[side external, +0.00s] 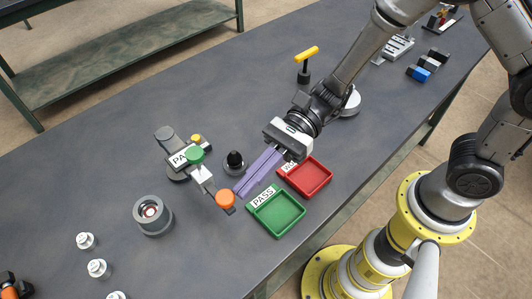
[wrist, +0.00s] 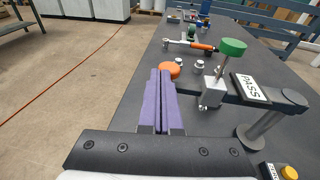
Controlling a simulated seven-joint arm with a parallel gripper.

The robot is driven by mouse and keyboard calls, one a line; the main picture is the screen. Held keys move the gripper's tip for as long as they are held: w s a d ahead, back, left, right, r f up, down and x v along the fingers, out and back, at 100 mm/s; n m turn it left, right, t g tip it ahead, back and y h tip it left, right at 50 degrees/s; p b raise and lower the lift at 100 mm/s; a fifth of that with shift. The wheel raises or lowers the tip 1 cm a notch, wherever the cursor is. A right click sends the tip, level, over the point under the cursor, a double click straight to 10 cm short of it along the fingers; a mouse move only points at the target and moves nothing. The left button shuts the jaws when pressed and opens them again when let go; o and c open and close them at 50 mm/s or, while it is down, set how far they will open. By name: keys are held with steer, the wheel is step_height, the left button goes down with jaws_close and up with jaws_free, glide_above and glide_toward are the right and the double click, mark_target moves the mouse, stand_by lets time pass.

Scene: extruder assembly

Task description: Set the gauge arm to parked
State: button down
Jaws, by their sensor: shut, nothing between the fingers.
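The gauge arm (side external: 208,187) extends from a grey round post (side external: 164,133) toward the front in the side view. It carries a green knob (side external: 195,155), a pale block and an orange knob (side external: 225,198) at its end. A PASS label lies beside the green knob, partly hidden by it. My gripper (side external: 240,189) has long purple fingers, shut and empty, with the tips just right of the orange knob. In the wrist view the orange knob (wrist: 171,70) shows right by the fingertips (wrist: 161,72); I cannot tell if they touch. The green knob (wrist: 232,47) stands higher at right.
A black-knobbed round part (side external: 235,162) stands close behind the fingers. A green PASS tray (side external: 277,232) and a red tray (side external: 318,164) lie to the right. A grey ring fixture (side external: 153,215) and several small metal parts stand at left. A yellow-topped handle (side external: 306,54) stands behind.

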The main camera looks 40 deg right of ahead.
steer(key=s+d+r, duration=0.2)
steer(key=d, duration=1.1)
steer(key=s+d+r+n+h, duration=0.3)
steer(key=s+r+n+h, duration=0.35)
steer(key=s+n, duration=0.2)
steer(key=w+d+n+t+h, duration=0.1)
steer(key=d+n+t+h, duration=0.6)
steer(key=d, duration=0.7)
steer(key=shift+w+d+n+t+h, duration=0.35)
steer(key=shift+n+h, duration=0.2)
steer(key=shift+h, duration=0.6)
